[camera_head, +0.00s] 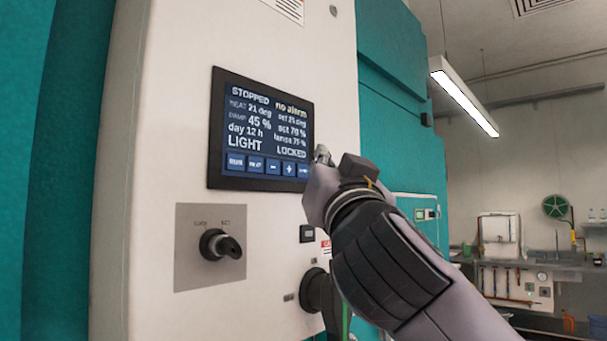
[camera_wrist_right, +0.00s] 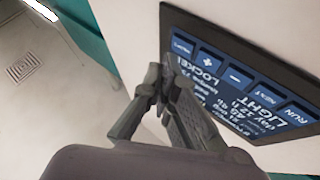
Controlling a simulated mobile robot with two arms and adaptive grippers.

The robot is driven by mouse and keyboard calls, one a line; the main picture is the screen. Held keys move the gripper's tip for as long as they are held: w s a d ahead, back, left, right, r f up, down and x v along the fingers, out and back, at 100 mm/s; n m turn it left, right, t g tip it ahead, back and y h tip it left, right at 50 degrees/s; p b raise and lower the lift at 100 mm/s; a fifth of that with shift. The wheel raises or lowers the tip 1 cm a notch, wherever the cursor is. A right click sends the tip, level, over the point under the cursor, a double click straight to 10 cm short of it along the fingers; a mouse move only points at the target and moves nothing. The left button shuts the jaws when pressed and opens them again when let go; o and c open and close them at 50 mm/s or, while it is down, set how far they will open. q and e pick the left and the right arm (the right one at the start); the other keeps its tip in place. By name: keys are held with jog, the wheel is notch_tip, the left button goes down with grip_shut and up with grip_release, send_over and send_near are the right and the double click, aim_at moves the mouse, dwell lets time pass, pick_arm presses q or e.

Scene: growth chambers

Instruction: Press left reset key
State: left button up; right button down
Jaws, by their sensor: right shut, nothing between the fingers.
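The control screen (camera_head: 262,125) on the white panel reads STOPPED, no alarm, LIGHT and LOCKED. A row of blue keys runs along its bottom. The rightmost key (camera_head: 303,171) is partly covered by my right gripper in the head view; its label there is hard to read. In the right wrist view the screen is upside down, and that end key (camera_wrist_right: 181,46) is beside the plus key. My right gripper (camera_head: 322,153) is shut and empty at the screen's lower right edge. Its fingertips (camera_wrist_right: 163,72) look close to the end key; contact cannot be told. My left gripper is out of view.
A black key switch (camera_head: 220,245) sits on a grey plate below the screen. A small black square (camera_head: 307,233) and a dark round knob (camera_head: 317,290) are near my right arm. A second teal unit with a small panel (camera_head: 427,214) stands behind.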

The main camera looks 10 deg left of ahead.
jog(key=s+d+b, duration=0.1)
jog(key=d, duration=0.1)
jog(key=s+d+b, duration=0.1)
jog(key=s+d, duration=0.1)
dwell(0.5)
dwell(0.6)
